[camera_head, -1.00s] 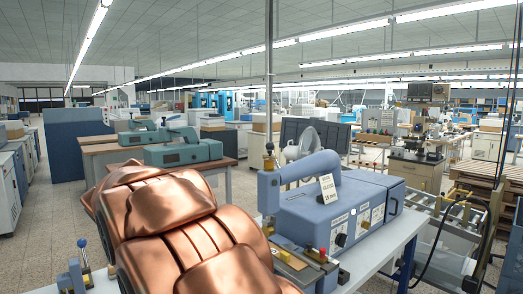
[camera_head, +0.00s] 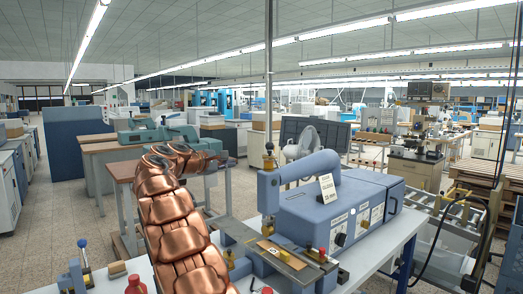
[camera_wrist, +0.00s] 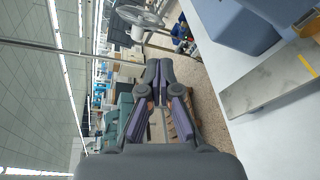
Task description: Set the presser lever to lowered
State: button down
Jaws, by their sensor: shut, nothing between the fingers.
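The blue stamping press (camera_head: 320,212) stands on a white table, with a hinged blue head arm across its top and a metal plate (camera_head: 280,258) at its front. A small lever with a red knob (camera_head: 322,252) sits at the plate's right end. Another upright lever with a blue ball knob (camera_head: 83,243) stands at the table's left end. I cannot tell which one is the presser lever. My gripper (camera_wrist: 158,68) is shut and empty in the wrist view, in the air beside the table. The press body (camera_wrist: 240,22) and plate (camera_wrist: 268,82) show at right there, apart from the fingers.
A red-capped item (camera_head: 136,285) and a small wooden block (camera_head: 117,268) are on the table's front left. A vertical pole (camera_head: 269,80) rises behind the press. A teal machine (camera_head: 150,134) stands on a wooden table behind. A fan (camera_wrist: 140,16) shows in the wrist view.

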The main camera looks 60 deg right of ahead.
jog(key=shift+g+h, duration=0.5)
jog(key=shift+h, duration=0.3)
jog(key=shift+s+d+r, duration=0.1)
jog(key=shift+d+r, duration=0.3)
jog(key=shift+d, duration=0.35)
jog(key=shift+s+d+r, duration=0.15)
jog(key=shift+d+r, duration=0.3)
jog(key=shift+d, duration=0.3)
jog(key=shift+s+d+r, duration=0.1)
jog(key=shift+d+r, duration=0.3)
jog(key=shift+d, duration=0.35)
jog(key=s+d+p, duration=0.4)
jog(key=d, duration=0.4)
jog(key=shift+d+r, duration=0.15)
jog(key=shift+r, duration=0.3)
jog(key=shift+s, duration=0.15)
jog(key=shift+s+m+b, duration=0.2)
jog(key=shift+m+b, duration=0.1)
